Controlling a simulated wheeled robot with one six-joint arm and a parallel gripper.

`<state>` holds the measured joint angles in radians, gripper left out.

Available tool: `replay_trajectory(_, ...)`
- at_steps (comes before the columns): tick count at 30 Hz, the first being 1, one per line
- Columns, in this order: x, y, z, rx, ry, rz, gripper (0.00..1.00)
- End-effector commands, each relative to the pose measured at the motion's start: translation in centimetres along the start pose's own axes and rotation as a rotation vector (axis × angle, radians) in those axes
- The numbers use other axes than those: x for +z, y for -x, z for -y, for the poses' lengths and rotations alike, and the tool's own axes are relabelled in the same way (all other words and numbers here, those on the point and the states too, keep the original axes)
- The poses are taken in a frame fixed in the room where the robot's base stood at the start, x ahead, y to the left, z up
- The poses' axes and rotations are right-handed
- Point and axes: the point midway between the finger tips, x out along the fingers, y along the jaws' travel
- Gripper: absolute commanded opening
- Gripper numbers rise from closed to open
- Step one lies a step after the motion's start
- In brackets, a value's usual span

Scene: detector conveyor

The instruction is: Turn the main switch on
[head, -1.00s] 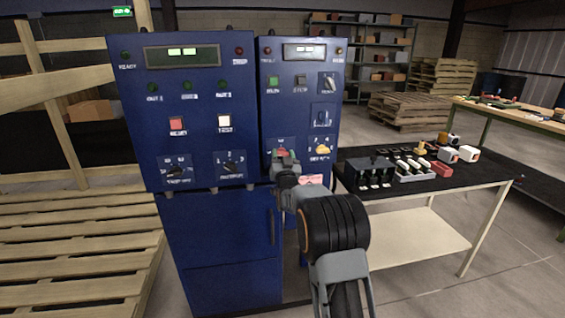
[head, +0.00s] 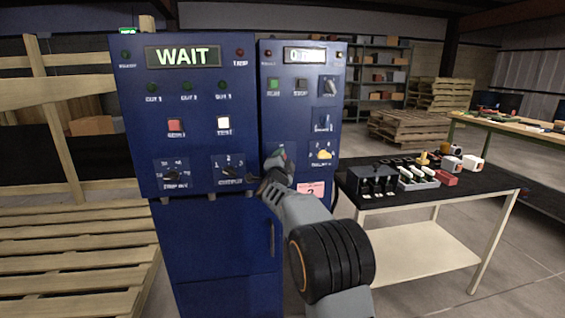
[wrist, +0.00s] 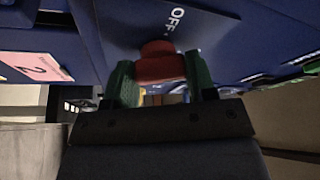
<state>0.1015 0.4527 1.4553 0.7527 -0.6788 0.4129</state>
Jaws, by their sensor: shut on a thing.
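The main switch shows in the wrist view as a red knob (wrist: 160,66) on a blue panel, with "OFF" printed beside it. My gripper (wrist: 162,82) has a green finger on each side of the knob and is shut on it. In the head view my gripper (head: 277,160) is at the lower left of the right-hand blue cabinet (head: 300,100), and it and my arm mostly hide the switch. The left display (head: 183,56) reads "WAIT". The right display (head: 304,55) is lit, its text only partly readable.
Black rotary knobs (head: 172,175), a red button (head: 176,127), a lit white button (head: 223,124) and a yellow knob (head: 324,154) are close by on the panels. A black-topped bench (head: 440,196) with small parts stands at the right.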

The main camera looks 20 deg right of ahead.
Motion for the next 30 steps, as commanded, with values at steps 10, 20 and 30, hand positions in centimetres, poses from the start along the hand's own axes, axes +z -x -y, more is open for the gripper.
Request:
replay_trajectory(10,-0.11,-0.06,0.41,0.106,-0.261,0.0,0.27)
replay_trajectory(20,-0.1,-0.05,0.34,0.166,-0.406,0.0,0.27)
replay_trajectory(30,-0.06,-0.04,0.25,0.185,-0.454,0.001,0.27)
